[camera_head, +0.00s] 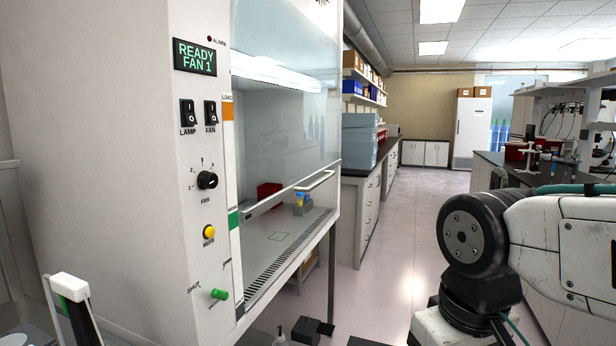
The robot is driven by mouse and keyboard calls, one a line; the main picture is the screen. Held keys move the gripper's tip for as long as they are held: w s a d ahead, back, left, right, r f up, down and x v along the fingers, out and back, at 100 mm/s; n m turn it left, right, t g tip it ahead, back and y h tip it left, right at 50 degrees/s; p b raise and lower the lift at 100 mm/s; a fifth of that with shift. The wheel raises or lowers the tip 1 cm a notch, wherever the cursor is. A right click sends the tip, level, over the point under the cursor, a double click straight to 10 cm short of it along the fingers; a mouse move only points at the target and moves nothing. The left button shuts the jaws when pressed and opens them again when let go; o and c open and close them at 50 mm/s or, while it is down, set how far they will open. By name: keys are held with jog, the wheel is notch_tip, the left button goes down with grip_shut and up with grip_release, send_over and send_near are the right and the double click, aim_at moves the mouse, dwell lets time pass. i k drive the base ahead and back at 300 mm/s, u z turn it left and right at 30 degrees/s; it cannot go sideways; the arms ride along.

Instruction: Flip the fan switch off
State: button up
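The fan switch (210,113) is a black rocker with white marks on the pale front panel (165,225) of a fume hood. The word FAN stands under it. Its tilt is too small to read. The lamp switch (187,112), a like black rocker, sits just to its left. The display (195,57) above them reads READY FAN 1 in green. My arm shows at the right, well apart from the panel. My gripper cannot be made out in this view, and nothing touches the switch.
Below the switches are a black fan knob (207,180), a yellow mute button (209,232) and a green knob (219,294). The hood's glass sash (285,110) is partly raised. Dark objects (312,329) show at the bottom edge. The aisle floor (400,240) is clear.

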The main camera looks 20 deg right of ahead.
aim_at(213, 118)
jog(key=z, duration=1.55)
jog(key=i, duration=1.2)
jog(key=u, duration=2.3)
